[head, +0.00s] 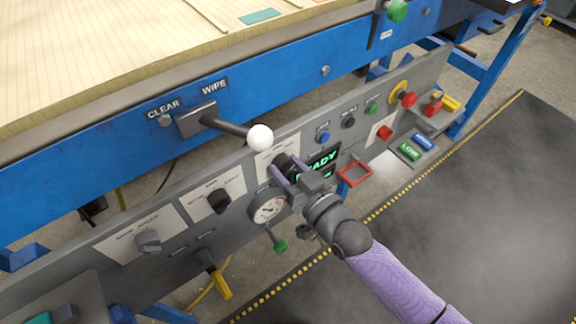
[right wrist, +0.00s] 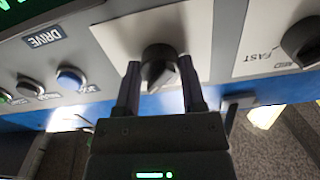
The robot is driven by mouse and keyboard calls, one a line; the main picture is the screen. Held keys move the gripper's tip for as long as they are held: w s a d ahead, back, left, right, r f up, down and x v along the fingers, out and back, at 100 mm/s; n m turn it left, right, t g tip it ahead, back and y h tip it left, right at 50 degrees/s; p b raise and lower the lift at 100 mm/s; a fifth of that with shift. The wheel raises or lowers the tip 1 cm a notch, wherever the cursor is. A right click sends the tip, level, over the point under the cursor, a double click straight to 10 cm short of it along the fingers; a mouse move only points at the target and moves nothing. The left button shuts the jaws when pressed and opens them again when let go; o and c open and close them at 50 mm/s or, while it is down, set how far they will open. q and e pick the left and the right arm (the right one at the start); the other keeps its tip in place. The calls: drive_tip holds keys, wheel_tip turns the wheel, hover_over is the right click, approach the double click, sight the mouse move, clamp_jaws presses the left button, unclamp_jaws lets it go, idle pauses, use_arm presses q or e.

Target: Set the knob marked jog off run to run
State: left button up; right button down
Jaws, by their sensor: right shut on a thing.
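A black rotary knob (right wrist: 158,62) sits on a white label plate (right wrist: 112,35) on the grey control panel. The plate's words are too small or covered to read, and I cannot tell the knob's setting. In the head view the plate (head: 264,162) shows just behind my gripper. My right gripper (head: 285,174) reaches in from the lower right. In the right wrist view its two fingers (right wrist: 158,78) stand one on each side of the knob, closed on it. My left gripper is not in view.
A lever with a white ball (head: 260,138) sticks out above the knob. A round gauge (head: 268,207) and a green-lit display (head: 322,162) flank my gripper. Other knobs (head: 219,200) (head: 148,240) sit to the left. A red frame (head: 355,172) stands out at right.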

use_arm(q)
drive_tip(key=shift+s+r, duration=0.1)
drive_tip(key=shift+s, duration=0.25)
use_arm(e)
drive_tip(key=shift+c, duration=2.4)
unclamp_jaws()
drive_tip(key=shift+o, duration=1.5)
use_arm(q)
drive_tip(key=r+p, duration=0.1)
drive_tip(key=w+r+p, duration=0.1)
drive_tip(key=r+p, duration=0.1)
use_arm(e)
drive_tip(key=v, duration=1)
